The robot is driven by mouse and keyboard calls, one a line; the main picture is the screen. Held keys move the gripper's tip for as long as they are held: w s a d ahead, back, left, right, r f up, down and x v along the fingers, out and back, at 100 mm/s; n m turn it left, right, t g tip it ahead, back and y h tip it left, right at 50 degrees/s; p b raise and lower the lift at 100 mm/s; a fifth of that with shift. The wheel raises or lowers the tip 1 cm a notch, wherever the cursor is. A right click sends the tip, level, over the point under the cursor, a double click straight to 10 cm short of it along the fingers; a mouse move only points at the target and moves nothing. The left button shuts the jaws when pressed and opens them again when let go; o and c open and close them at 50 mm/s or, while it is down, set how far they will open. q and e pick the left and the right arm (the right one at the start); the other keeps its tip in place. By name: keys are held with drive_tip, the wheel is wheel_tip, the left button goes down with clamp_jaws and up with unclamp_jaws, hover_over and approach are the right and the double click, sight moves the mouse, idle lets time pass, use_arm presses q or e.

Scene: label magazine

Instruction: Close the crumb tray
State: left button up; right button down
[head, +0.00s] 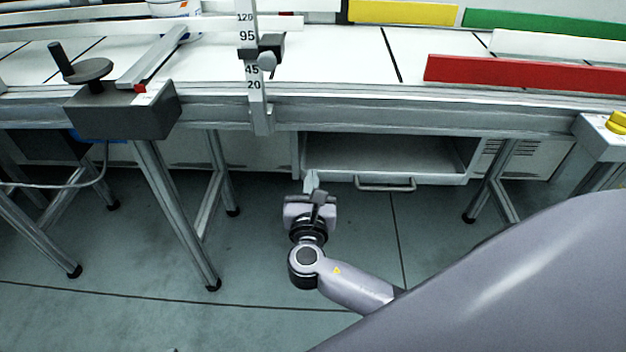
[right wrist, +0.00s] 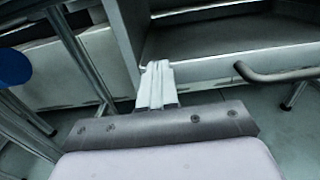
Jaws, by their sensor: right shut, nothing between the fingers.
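The crumb tray (head: 455,178) is a pale, shallow drawer with a dark interior, under the machine's metal rail. It sticks out toward me, and its bar handle (head: 385,187) is on its front, right of my gripper. My right gripper (head: 312,176) is shut and empty at the left end of the tray's front. In the right wrist view, the closed fingers (right wrist: 157,80) are close to the left end of the tray's front panel (right wrist: 225,66); I cannot tell whether they touch it. The handle (right wrist: 282,76) is right of them. My left gripper is not in view.
A metal table leg (head: 175,215) stands left of my right arm, and another leg (head: 490,190) stands right of the tray. A crank with a dark block (head: 125,112) and a numbered upright scale (head: 254,85) are above. The floor (head: 250,260) around my gripper is clear.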

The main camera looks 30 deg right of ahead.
sight(315, 165)
drive_tip(key=x, duration=0.3)
drive_tip(key=shift+w+d, duration=0.2)
drive_tip(key=shift+w, duration=0.1)
drive_tip(key=shift+w+d, duration=0.2)
drive_tip(key=shift+w, duration=0.1)
drive_tip(key=shift+d+r, duration=0.15)
drive_tip(key=shift+r, duration=0.05)
drive_tip(key=shift+w, duration=0.1)
